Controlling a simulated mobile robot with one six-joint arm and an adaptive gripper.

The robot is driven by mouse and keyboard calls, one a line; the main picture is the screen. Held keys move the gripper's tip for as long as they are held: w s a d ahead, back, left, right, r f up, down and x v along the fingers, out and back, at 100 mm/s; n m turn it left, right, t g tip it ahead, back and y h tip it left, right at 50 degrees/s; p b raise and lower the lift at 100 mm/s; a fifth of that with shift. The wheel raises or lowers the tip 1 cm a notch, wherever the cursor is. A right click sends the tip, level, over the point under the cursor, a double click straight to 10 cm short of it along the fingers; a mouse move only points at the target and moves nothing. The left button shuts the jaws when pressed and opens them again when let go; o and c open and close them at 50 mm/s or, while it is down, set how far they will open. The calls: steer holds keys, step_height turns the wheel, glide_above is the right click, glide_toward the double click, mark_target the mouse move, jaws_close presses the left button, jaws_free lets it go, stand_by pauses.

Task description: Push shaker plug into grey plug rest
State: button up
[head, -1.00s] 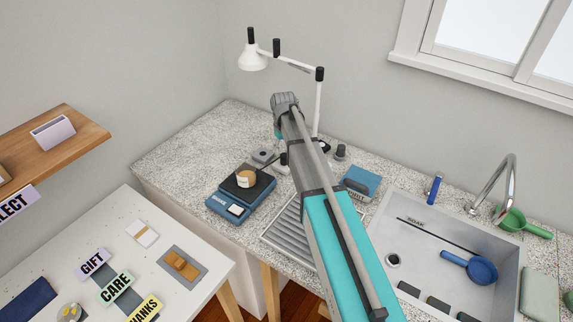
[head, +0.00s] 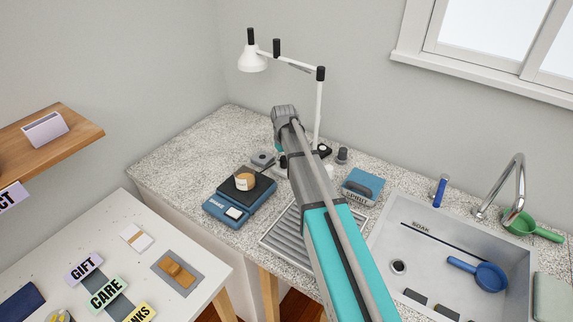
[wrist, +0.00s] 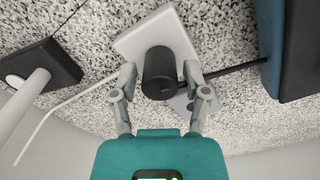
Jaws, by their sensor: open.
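The shaker plug (wrist: 158,68) is a black cylinder in the wrist view, with a black cable running right to the blue shaker (wrist: 298,45). It stands over a white square block (wrist: 140,43); I cannot tell whether it is seated in it. A grey piece (wrist: 182,104), likely the grey plug rest, shows partly behind the plug. In the head view a grey square piece (head: 262,158) lies behind the shaker (head: 219,207). My gripper (wrist: 159,77) is open, its fingers on either side of the plug.
The lamp's black base (wrist: 43,68) and white cable (wrist: 75,95) are left of the plug in the wrist view. The counter's far left is clear.

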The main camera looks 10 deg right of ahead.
mark_target(284, 158)
steer(key=c, duration=0.8)
jaws_close()
steer(key=shift+r+p, duration=2.5)
steer(key=shift+p, duration=0.05)
step_height(284, 158, up, 12)
steer(key=p, duration=1.1)
steer(key=shift+p, duration=0.4)
steer(key=shift+f, duration=0.15)
